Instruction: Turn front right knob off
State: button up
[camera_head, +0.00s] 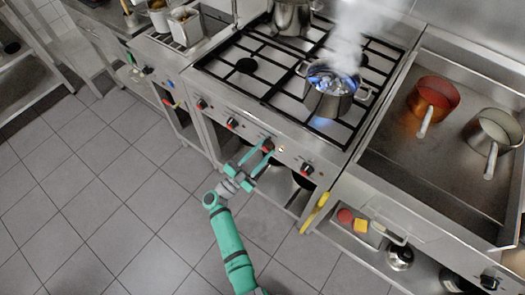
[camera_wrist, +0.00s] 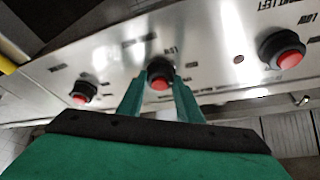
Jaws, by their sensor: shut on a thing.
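A row of dark knobs with red faces runs along the stove's front panel. My gripper (camera_head: 258,160) is shut on the third knob from the left (camera_head: 268,145). In the wrist view, its green fingers (camera_wrist: 160,95) sit on both sides of that knob (camera_wrist: 159,74), and its red face shows between them. The rightmost knob (camera_head: 307,168) is free; it appears at left in the wrist view (camera_wrist: 83,93). The second knob from the left (camera_head: 232,123) is also free. A steaming pot (camera_head: 329,97) stands on the front right burner, with blue glow inside.
A second pot (camera_head: 291,15) stands on the back of the stove. A copper pan (camera_head: 433,98) and a steel pan (camera_head: 493,137) sit in the metal basin at right. A yellow handle (camera_head: 315,212) sticks out right of the knobs. The tiled floor (camera_head: 100,200) at left is clear.

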jog(key=m+g, duration=0.1)
jog(key=m, duration=0.2)
jog(key=m+g, duration=0.1)
jog(key=m, duration=0.2)
jog(key=shift+w+a+r+g+h, duration=0.1)
jog(key=shift+a+g+h, duration=0.1)
jog(key=shift+g+h, duration=0.2)
jog(key=m, duration=0.2)
jog(key=m+g, duration=0.1)
jog(key=m, duration=0.1)
jog(key=shift+r+g, duration=0.1)
jog(key=shift+g, duration=0.2)
jog(key=m+g+y, duration=0.1)
jog(key=m, duration=0.3)
jog(key=shift+r, duration=0.1)
jog(key=shift+m+y, duration=0.6)
jog(key=shift+m, duration=0.7)
jog(key=shift+g, duration=0.3)
jog(key=o, duration=1)
jog(key=shift+o, duration=0.2)
